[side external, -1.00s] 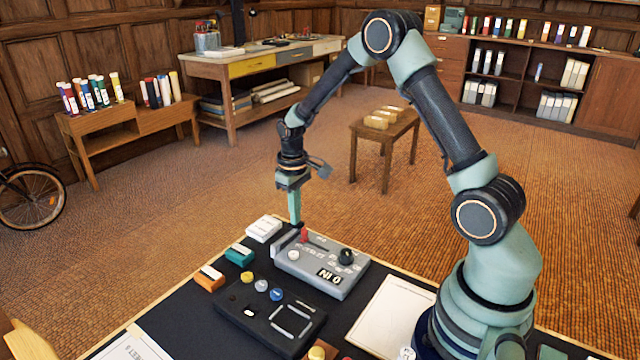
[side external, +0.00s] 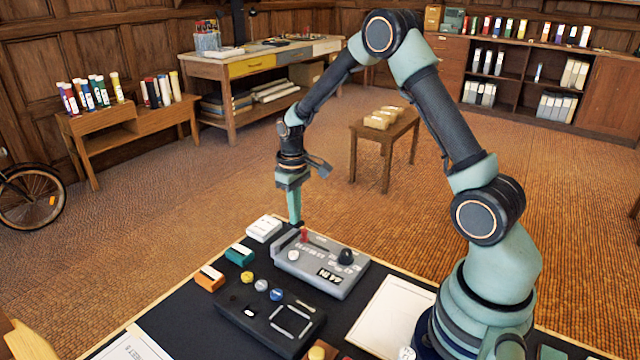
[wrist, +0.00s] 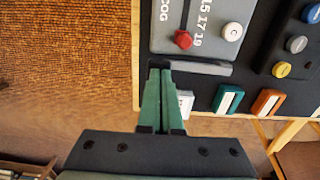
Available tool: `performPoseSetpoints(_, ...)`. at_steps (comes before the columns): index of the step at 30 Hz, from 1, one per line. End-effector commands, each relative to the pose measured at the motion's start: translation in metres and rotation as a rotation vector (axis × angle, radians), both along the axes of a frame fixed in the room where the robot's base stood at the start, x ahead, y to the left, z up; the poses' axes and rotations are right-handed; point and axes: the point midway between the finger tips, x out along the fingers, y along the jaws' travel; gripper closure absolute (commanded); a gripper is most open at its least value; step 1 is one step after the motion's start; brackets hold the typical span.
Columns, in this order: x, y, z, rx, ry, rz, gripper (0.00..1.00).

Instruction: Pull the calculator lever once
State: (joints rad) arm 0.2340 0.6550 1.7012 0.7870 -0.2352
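The calculator (side external: 322,262) is a grey box on the dark desk top, with a red lever knob (side external: 303,235), a black dial (side external: 346,257) and a small display (side external: 330,275). The display's characters are hard to read. In the wrist view the red knob (wrist: 183,39) sits at the lower end of a slot, left of a white "C" button (wrist: 232,31). My gripper (side external: 296,223) points down beside the calculator's far left edge. Its fingers (wrist: 160,74) look closed together with nothing between them, near the end of a grey bar (wrist: 200,67). Contact cannot be told.
A black device (side external: 272,318) with coloured buttons lies in front of the calculator. White (side external: 263,228), teal (side external: 240,254) and orange (side external: 210,278) blocks stand to the left. A paper sheet (side external: 390,315) lies right. The desk's wooden edge (wrist: 135,60) runs beside my fingers.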

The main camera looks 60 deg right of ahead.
Motion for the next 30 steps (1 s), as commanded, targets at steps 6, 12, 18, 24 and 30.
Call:
performPoseSetpoints(6,0.0,-0.001,0.015,0.0,-0.002,-0.001,1.0)
performPoseSetpoints(12,0.0,-0.001,0.027,-0.001,-0.003,-0.001,1.0)
performPoseSetpoints(18,0.0,-0.001,0.04,-0.001,-0.003,-0.001,1.0)
performPoseSetpoints(24,0.0,-0.001,0.053,-0.001,-0.003,-0.001,1.0)
performPoseSetpoints(30,0.0,-0.001,0.063,-0.001,-0.003,-0.001,1.0)
